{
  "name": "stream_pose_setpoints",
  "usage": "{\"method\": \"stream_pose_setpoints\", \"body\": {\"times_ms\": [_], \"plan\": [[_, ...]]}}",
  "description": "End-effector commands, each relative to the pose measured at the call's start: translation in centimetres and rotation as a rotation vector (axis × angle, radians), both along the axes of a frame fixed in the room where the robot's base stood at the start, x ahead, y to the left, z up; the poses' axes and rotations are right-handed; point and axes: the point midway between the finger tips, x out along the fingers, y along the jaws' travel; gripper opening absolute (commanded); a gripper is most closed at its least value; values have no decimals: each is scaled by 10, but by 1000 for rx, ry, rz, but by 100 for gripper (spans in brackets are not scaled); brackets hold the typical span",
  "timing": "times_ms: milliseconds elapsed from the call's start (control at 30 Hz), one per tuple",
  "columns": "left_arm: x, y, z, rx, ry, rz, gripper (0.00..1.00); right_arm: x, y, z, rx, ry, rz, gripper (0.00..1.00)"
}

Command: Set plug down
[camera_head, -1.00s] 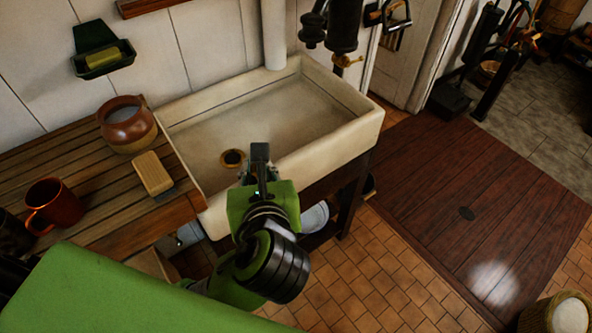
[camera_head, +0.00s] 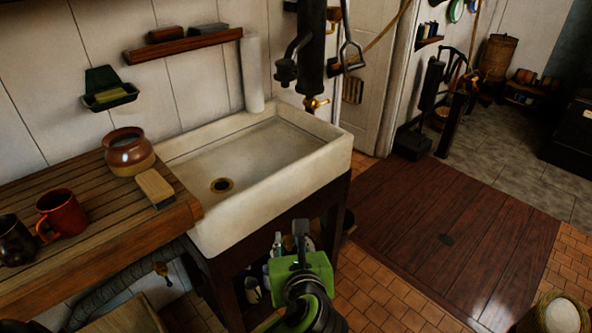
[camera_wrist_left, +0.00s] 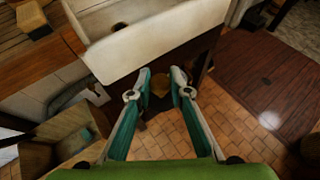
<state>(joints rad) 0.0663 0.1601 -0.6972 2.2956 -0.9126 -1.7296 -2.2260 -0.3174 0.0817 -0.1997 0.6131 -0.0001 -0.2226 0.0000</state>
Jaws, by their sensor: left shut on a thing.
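My left gripper (camera_head: 289,240) is in front of the white sink (camera_head: 330,158), below its front rim at the right in the head view. In the left wrist view the gripper (camera_wrist_left: 160,76) is shut on a small brownish thing, the plug (camera_wrist_left: 160,87); its outline is hard to make out against the dark background. In the head view the plug cannot be made out at the fingertips. The sink's brass-ringed drain (camera_head: 222,185) shows in the basin, with a dark middle. My right gripper is in neither view.
Left of the sink, a wooden counter (camera_head: 95,212) holds a brown pot (camera_head: 129,152), a block-shaped brush (camera_head: 155,187) and two mugs. A pump (camera_head: 312,55) stands behind the sink's right end. Bottles stand below the sink. Open floor (camera_head: 390,290) lies to the right.

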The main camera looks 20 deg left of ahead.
Motion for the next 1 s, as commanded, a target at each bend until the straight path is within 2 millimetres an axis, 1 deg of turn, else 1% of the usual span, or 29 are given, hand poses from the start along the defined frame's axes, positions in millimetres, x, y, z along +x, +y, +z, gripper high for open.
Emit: {"method": "stream_pose_setpoints", "body": {"times_ms": [33,67,100,167,200,267,300,400,500,600,667,767,833,867,967,1000], "plan": [[25,7,-5,-2,-7,39,0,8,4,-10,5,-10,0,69],[40,13,-6,-1,-6,62,0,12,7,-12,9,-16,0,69],[59,20,-6,-1,-6,95,0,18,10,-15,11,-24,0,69],[87,32,-3,-1,-4,144,0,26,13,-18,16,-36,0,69],[105,40,1,-1,-4,174,0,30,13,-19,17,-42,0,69],[131,51,11,2,-3,220,0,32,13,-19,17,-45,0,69],[148,58,20,2,-3,250,0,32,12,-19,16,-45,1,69],[184,72,42,4,-2,307,0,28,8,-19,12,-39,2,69],[211,80,61,6,0,347,0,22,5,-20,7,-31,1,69],[230,83,75,7,0,368,0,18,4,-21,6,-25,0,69],[238,83,81,8,1,375,0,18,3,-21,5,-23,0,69],[245,84,87,9,3,381,0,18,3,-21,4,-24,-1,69],[247,88,88,10,3,383,0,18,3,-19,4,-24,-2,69],[247,91,87,11,4,383,0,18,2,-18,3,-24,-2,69],[242,111,80,12,6,387,0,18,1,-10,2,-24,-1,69],[241,120,76,12,6,387,0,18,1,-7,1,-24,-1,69]]}}
